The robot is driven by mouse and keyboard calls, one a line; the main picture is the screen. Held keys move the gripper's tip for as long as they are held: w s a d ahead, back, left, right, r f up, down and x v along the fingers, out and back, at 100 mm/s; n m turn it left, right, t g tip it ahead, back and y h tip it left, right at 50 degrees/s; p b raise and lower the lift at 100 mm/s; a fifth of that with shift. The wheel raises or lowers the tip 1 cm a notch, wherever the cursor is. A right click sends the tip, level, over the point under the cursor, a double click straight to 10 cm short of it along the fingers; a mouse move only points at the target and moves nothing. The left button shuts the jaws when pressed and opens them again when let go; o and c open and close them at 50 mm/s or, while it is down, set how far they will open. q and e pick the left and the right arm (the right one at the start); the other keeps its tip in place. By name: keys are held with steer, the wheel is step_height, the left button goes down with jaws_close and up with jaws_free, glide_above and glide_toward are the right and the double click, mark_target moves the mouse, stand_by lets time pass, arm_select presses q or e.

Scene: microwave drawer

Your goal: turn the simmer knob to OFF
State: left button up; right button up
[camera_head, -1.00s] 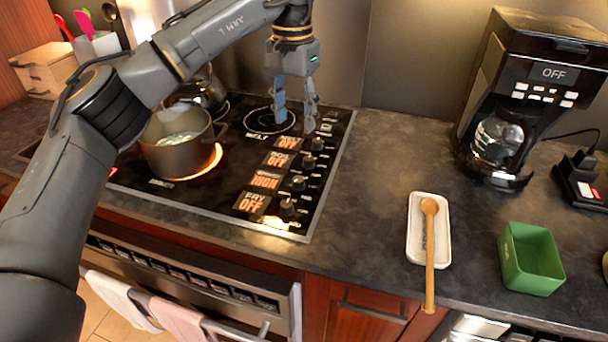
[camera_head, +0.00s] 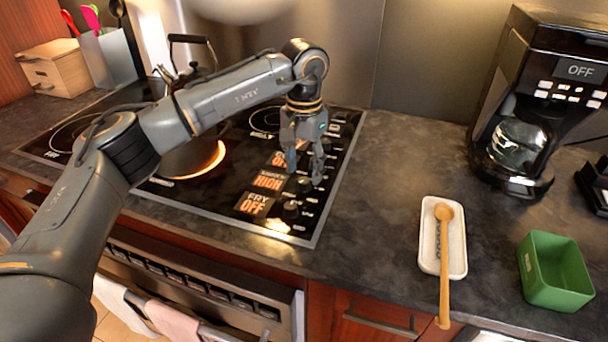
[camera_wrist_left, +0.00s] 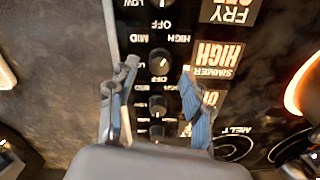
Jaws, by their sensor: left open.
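The simmer knob (camera_head: 304,185) is a small black dial on the cooktop's right-hand control strip, beside the label (camera_head: 268,180) that reads SIMMER HIGH. It also shows in the left wrist view (camera_wrist_left: 160,58), with its own label (camera_wrist_left: 218,58). My left gripper (camera_head: 304,176) points down over the strip, open and empty. In the left wrist view its fingertips (camera_wrist_left: 159,70) are spread on either side of the knob's line, with the knob just ahead between them. I cannot tell whether either finger touches it. My right gripper is not in view.
The fry knob (camera_head: 291,210), labelled OFF, sits just nearer the front; other knobs lie behind. A burner (camera_head: 212,160) glows orange under a pot mostly hidden by my arm. A spoon rest (camera_head: 428,250), green box (camera_head: 553,290) and coffee maker (camera_head: 520,90) stand to the right.

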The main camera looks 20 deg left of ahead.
mark_target(304, 180)
arm_select(q)
steer(key=shift+f, duration=1.5)
steer(key=shift+c, duration=0.2)
jaws_close()
